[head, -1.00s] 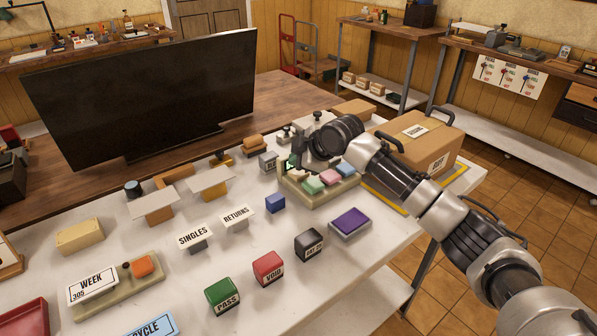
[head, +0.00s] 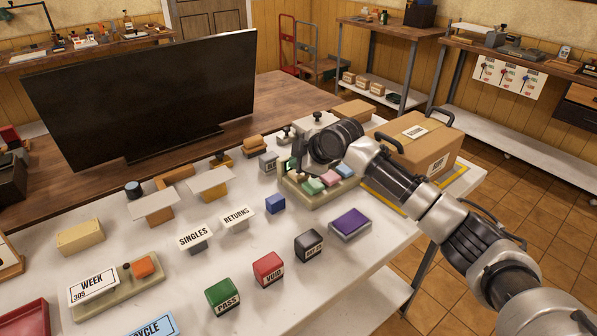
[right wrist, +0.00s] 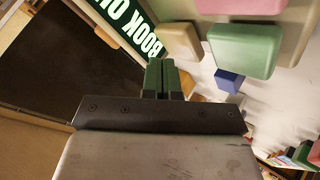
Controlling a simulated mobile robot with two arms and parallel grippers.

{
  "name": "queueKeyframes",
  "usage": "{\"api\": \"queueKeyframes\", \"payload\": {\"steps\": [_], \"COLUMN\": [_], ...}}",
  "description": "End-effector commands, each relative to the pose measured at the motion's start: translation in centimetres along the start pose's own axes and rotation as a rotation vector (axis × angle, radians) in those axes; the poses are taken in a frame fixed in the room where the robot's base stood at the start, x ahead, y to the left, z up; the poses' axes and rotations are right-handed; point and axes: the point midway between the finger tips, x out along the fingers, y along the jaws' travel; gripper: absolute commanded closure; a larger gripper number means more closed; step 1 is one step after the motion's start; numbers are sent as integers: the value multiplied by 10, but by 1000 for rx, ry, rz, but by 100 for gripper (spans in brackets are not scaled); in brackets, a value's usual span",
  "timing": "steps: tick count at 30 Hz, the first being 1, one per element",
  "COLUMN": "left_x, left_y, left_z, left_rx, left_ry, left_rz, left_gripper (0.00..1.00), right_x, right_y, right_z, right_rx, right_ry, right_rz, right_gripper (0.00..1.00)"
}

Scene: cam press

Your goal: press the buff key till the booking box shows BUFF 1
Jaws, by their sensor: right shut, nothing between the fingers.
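The booking box (head: 322,197) stands near the right side of the white table, with green, pink and blue keys on its top. In the right wrist view the buff key (right wrist: 180,41) lies just beyond my fingertips, beside a green key (right wrist: 247,52) and a pink key. The green sign (right wrist: 125,27) reads "BOOK ON", partly cut off; I see no BUFF reading. My right gripper (right wrist: 163,78) is shut and empty, its tips close to the buff key; I cannot tell whether they touch. In the head view my right gripper (head: 301,160) hangs over the box's back left. My left gripper is not in view.
A cardboard box (head: 419,139) stands right of the booking box. A purple pad (head: 350,223), a blue block (head: 275,204) and PASS (head: 222,296), VOID (head: 268,269) and black blocks lie in front. A large dark screen (head: 145,95) stands behind.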

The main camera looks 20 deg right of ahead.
Motion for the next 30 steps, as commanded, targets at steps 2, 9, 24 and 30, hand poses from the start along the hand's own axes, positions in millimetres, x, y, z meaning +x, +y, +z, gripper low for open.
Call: {"api": "queueKeyframes", "payload": {"steps": [2,9,24,30], "left_x": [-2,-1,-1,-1], "left_y": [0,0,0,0], "left_z": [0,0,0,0], "left_rx": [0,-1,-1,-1], "left_ry": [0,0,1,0], "left_rz": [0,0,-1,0], "left_gripper": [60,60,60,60], "right_x": [1,2,5,7], "right_y": [-1,-2,-4,-5], "right_z": [1,1,3,5], "right_rx": [1,0,0,0], "right_ry": [0,1,1,1], "right_rz": [-1,0,0,0], "right_gripper": [100,100,100,100]}}
